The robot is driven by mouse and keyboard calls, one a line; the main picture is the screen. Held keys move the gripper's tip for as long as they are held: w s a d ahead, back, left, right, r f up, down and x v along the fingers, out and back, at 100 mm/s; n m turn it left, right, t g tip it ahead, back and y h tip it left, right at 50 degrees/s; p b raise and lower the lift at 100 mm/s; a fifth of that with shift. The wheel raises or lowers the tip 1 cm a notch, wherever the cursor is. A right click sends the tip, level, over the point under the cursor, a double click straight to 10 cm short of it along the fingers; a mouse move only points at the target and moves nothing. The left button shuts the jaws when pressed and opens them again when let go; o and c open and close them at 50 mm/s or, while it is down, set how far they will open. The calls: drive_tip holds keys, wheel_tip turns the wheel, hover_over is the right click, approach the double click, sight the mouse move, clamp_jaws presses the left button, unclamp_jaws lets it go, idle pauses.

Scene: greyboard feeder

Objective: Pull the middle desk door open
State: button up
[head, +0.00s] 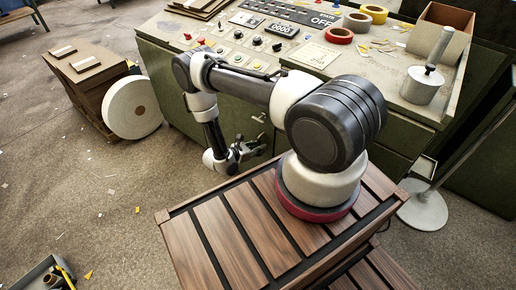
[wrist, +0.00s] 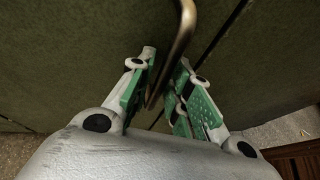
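The green desk (head: 160,65) has door panels on its front, below the control panel. In the wrist view a green door panel (wrist: 70,50) fills the upper part, with a dark seam to the right of the handle. A curved brass door handle (wrist: 178,45) reaches down between the green-padded fingers of my gripper (wrist: 160,100). The fingers are apart, with gaps beside the handle, and do not look clamped on it. In the head view my gripper (head: 247,148) is low at the desk front. The door looks closed; my arm hides part of the front.
A white roll (head: 132,108) and a stack of boards (head: 88,75) stand left of the desk. A lamp-like stand with a round base (head: 423,210) is at the right. Open floor (head: 80,200) lies in front and to the left.

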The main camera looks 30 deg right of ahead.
drive_tip(key=shift+d, duration=0.1)
drive_tip(key=shift+c, duration=0.3)
clamp_jaws()
